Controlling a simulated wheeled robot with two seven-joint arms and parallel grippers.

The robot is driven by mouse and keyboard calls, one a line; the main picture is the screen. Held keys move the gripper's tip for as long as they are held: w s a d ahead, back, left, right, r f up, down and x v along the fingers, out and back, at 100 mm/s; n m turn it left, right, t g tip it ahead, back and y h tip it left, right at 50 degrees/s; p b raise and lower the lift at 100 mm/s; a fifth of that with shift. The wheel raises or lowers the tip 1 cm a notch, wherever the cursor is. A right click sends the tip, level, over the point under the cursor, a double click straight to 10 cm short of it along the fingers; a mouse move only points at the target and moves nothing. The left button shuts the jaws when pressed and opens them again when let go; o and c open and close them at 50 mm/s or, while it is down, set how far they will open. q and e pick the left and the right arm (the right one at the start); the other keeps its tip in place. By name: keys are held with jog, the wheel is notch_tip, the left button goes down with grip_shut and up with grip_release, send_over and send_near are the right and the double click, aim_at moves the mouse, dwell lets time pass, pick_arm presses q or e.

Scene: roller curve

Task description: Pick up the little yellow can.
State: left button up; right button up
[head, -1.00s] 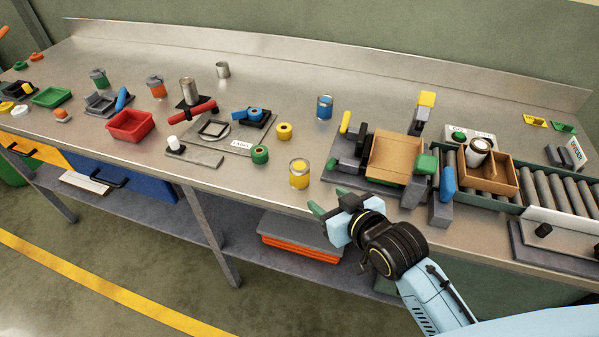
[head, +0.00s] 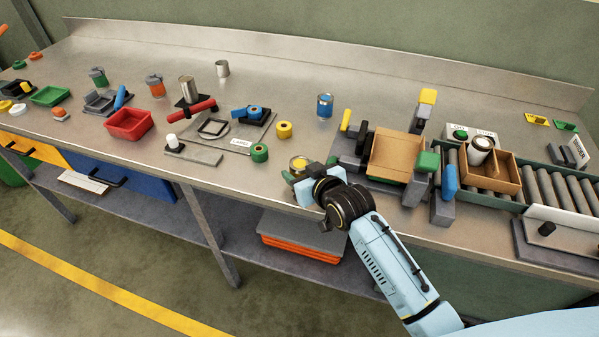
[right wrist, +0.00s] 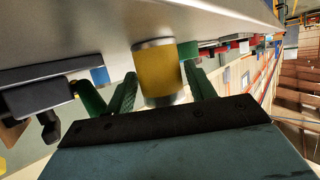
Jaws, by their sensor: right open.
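The little yellow can (head: 298,163) stands upright near the front edge of the bench, its lower part hidden by my right gripper (head: 309,169) in the head view. In the right wrist view the yellow can (right wrist: 158,75) shows between the two green fingers of the gripper (right wrist: 163,82), with gaps on both sides. The right gripper is open, and I cannot tell how far the can sits between the fingers. My left gripper is not in view.
A fixture with a cardboard box (head: 396,155) is to the right. The bench's front edge is close.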

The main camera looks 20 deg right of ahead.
jog(key=shift+w+a+f, duration=0.15)
jog(key=shift+w+f, duration=0.1)
jog(key=shift+w, duration=0.3)
jog(key=c, duration=0.8)
